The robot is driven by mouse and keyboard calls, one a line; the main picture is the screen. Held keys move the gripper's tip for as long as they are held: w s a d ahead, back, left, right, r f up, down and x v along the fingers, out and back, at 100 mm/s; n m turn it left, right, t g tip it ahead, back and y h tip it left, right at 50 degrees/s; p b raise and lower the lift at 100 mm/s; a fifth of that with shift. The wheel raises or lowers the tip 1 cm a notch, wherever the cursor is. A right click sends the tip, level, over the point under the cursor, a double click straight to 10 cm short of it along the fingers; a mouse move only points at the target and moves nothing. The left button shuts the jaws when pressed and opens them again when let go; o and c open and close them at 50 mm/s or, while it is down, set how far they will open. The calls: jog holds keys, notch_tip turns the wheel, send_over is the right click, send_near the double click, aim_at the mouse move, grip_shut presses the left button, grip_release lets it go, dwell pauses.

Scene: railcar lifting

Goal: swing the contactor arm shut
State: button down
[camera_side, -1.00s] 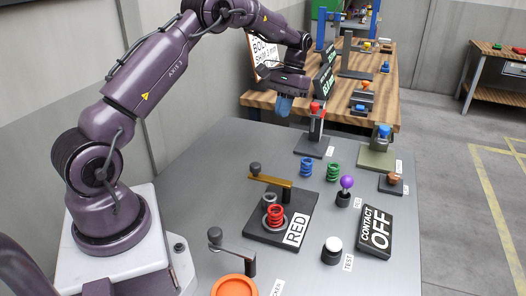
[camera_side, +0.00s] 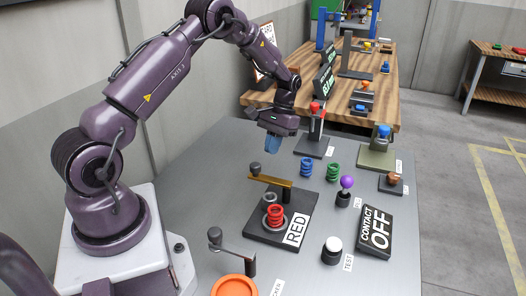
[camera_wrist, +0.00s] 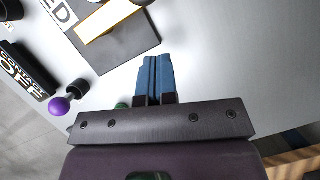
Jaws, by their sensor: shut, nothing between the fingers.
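The contactor arm looks to be the brass bar (camera_side: 276,182) with a dark knob (camera_side: 255,169) at its left end, over a black base plate (camera_side: 262,231). A red coil (camera_side: 275,216) stands upright on that plate, in front of the bar. The brass bar also shows in the wrist view (camera_wrist: 108,19), cut off at the top edge. A sign (camera_side: 375,232) reads "CONTACT OFF". My gripper (camera_side: 271,146) is shut and empty, pointing down above the table behind the bar and apart from it. Its blue fingers (camera_wrist: 155,73) are together in the wrist view.
Blue (camera_side: 306,168) and green (camera_side: 333,171) coils stand right of the bar. A purple-knobbed lever (camera_side: 346,184) and a white button (camera_side: 333,245) stand further right and front. A grey crank (camera_side: 232,246) and an orange dish (camera_side: 234,287) are at the front. The table left of the plate is clear.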

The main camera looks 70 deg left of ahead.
aim_at(256, 164)
jog(key=shift+s+d, duration=0.3)
jog(key=shift+s, duration=0.3)
jog(key=shift+s+d, duration=0.3)
jog(key=shift+s, duration=0.3)
jog(key=shift+s+d, duration=0.3)
jog(key=shift+s, duration=0.3)
jog(key=shift+s+d+r+n, duration=0.1)
jog(key=shift+s+n, duration=0.1)
jog(key=shift+n, duration=0.2)
jog(key=shift+s+d+n, duration=0.1)
jog(key=shift+s+n, duration=0.2)
jog(key=shift+n, duration=0.1)
jog(key=shift+s+d+n+t+h, duration=0.4)
jog(key=shift+s+n+h, duration=0.15)
jog(key=shift+n, duration=0.35)
jog(key=s+d+n+t, duration=0.2)
jog(key=d+n+t, duration=0.2)
jog(key=d+n, duration=0.6)
jog(key=shift+s+n+t+h, duration=0.4)
jog(key=shift+n+h, duration=0.05)
jog(key=shift+n, duration=1.35)
jog(key=shift+d, duration=0.15)
